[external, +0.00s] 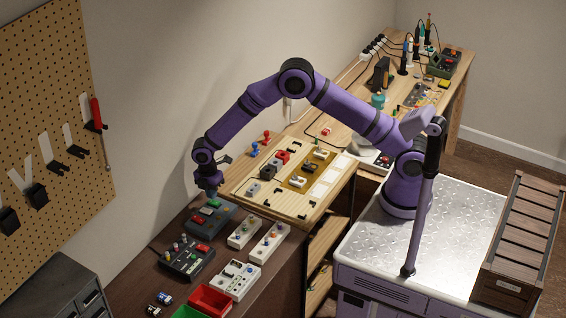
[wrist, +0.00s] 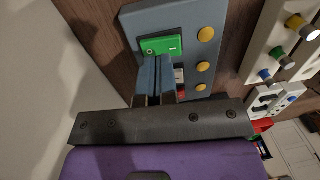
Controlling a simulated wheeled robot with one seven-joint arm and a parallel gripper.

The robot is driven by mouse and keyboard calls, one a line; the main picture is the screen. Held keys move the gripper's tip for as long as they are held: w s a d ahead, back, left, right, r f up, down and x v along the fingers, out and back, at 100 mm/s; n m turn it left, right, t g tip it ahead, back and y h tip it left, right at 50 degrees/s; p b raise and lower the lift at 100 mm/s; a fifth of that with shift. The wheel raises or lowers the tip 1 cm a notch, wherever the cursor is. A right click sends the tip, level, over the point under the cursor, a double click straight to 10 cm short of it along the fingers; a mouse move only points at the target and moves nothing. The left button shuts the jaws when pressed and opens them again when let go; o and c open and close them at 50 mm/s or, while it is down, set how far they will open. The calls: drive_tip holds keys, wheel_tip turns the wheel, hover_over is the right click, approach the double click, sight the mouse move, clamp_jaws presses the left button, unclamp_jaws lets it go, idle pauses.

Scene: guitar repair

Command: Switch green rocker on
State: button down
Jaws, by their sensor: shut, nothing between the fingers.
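The green rocker (wrist: 162,45) is set in a blue-grey panel (wrist: 207,20) on the dark wooden bench. It has a round mark at its left end and a bar mark at its right end in the wrist view. My gripper (wrist: 158,60) is shut and empty, with its fingertips right at the rocker's near edge. I cannot tell whether they touch it. Which way the rocker is tilted is not clear. In the external view, my gripper (external: 211,192) points down over the far end of the panel (external: 222,221), with the rocker (external: 213,203) just below.
The panel also carries several yellow buttons (wrist: 203,67) and a partly hidden red-and-white switch (wrist: 180,79). White knob boxes (external: 244,233) and a dark control box (external: 187,258) stand close by. A raised wooden board (external: 305,218) with switches lies to the right. The wall is near on the left.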

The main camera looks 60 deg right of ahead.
wheel_tip(320, 180, up, 12)
drive_tip(key=w, duration=0.1)
drive_tip(key=shift+w, duration=0.4)
drive_tip(key=shift+s+r+g, duration=0.1)
drive_tip(key=shift+s+g, duration=0.2)
drive_tip(key=shift+s, duration=0.45)
drive_tip(key=f, duration=0.4)
drive_tip(key=s+f, duration=0.1)
drive_tip(key=f, duration=0.4)
drive_tip(key=s+f, duration=0.1)
drive_tip(key=f, duration=0.4)
